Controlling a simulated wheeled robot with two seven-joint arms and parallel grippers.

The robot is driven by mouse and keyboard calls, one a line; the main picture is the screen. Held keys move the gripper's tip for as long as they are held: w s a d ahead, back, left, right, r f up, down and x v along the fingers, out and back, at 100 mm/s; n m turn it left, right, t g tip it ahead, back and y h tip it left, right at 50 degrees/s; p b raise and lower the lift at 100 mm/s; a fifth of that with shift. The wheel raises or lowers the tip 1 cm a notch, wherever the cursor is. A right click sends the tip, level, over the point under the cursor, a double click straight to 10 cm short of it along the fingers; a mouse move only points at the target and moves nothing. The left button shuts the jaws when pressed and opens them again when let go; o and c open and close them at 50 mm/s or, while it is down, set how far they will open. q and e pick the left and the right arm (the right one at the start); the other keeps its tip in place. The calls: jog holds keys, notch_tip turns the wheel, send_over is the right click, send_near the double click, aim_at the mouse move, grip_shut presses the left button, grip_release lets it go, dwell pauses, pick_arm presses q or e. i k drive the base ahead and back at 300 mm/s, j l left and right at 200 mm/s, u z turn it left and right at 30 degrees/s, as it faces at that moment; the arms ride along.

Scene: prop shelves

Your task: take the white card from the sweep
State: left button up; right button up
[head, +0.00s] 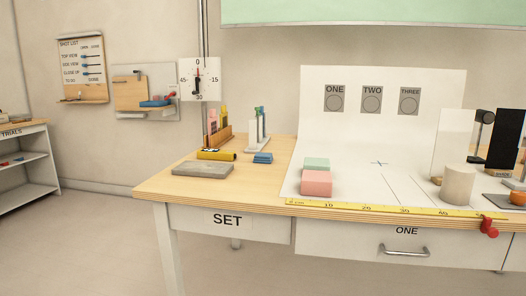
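The sweep (330,145) is a white backdrop that curves down onto the table, with panels marked ONE, TWO and THREE on its upright part. A white card (452,140) stands upright at the right side of the sweep, in front of its right edge. Its lower part is partly hidden behind a pale cylinder (458,185). Neither of my grippers shows in the head view.
A pink block (316,184) and a green block (316,164) sit on the sweep's left. A yellow ruler (380,208) runs along the table's front edge, with a red clamp (489,228) at right. Dark stand-like items (502,140) crowd the right. The sweep's middle is clear.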

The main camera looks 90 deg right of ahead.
aim_at(455, 127)
jog(key=z, duration=2.55)
